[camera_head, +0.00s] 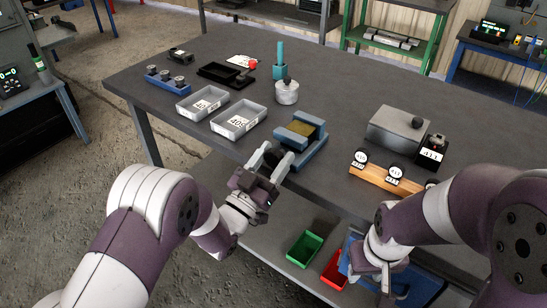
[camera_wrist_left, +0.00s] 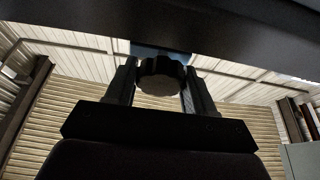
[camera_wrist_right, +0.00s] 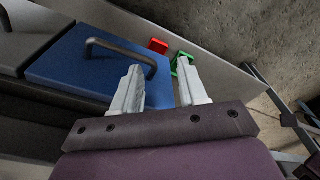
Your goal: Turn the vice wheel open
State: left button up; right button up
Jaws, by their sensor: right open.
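The blue vice (camera_head: 312,150) stands at the near edge of the table, with a yellowish block between its jaws. Its dark round wheel (camera_wrist_left: 160,78) shows in the left wrist view, below a strip of blue. My left gripper (camera_head: 272,160) is at the vice's near side, its fingers on either side of the wheel. The finger gap looks wide, about the wheel's width; firm contact cannot be made out. My right gripper (camera_wrist_right: 162,88) is open and empty, low in front of the table near a blue drawer front.
The blue drawer front (camera_wrist_right: 85,65) has a dark handle. Green (camera_head: 305,250) and red (camera_head: 335,270) bins sit on the lower shelf. Grey trays (camera_head: 240,120) lie left of the vice; a wooden gauge strip (camera_head: 385,178) lies right. Table between is clear.

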pick_arm(q)
jog(key=shift+n, duration=0.3)
jog(key=n+y, duration=0.1)
jog(key=n, duration=0.2)
jog(key=n+t+y, duration=0.1)
jog(key=n+y, duration=0.1)
jog(key=shift+n+t, duration=0.3)
jog(key=shift+n, duration=0.1)
jog(key=shift+a+n+y, duration=0.1)
jog(key=shift+n+y, duration=0.8)
jog(key=shift+n, duration=0.7)
jog(key=shift+f, duration=0.1)
jog(key=shift+f+n, duration=0.15)
jog(key=shift+n, duration=0.15)
